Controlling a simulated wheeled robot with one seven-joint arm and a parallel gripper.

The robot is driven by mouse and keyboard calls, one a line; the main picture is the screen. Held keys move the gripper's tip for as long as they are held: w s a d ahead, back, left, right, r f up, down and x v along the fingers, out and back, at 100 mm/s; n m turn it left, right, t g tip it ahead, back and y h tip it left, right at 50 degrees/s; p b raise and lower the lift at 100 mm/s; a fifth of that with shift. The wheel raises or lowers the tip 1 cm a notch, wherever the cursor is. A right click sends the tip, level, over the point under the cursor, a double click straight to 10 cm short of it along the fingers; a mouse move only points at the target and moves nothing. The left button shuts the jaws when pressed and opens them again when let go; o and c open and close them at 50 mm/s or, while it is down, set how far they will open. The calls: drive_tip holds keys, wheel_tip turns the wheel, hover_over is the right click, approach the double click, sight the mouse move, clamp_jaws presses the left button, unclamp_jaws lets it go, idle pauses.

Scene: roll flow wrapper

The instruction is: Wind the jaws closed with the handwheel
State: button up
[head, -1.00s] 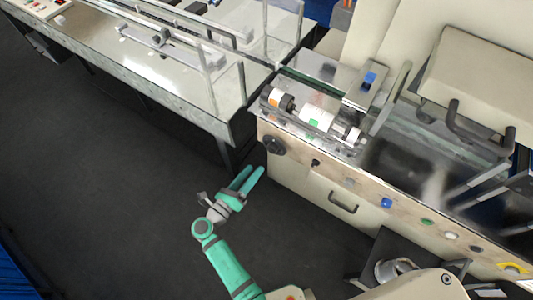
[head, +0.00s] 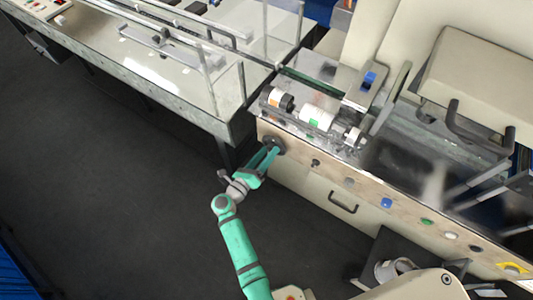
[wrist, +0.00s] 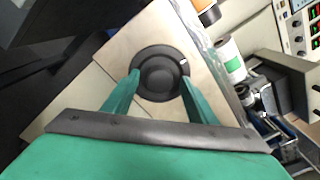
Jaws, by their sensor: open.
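The handwheel (head: 273,144) is a round dark knob on the front panel of the machine, near its left end. In the wrist view the handwheel (wrist: 160,75) shows as a black disc with a raised hub and a small white mark at its upper right. My green gripper (head: 265,157) is at the handwheel. In the wrist view my gripper (wrist: 160,85) is open, with one finger on each side of the hub, in front of the rim. I cannot tell whether the fingers touch it. The jaws that the wheel drives cannot be made out for certain.
White rollers (head: 315,118) lie on the machine top above the wheel. A drawer handle (head: 342,202) and several coloured buttons are along the front panel to the right. A metal table (head: 175,80) stands at the left. The dark floor in front is clear.

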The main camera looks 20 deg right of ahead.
drive_tip(key=c, duration=1.1)
drive_tip(key=shift+o, duration=0.2)
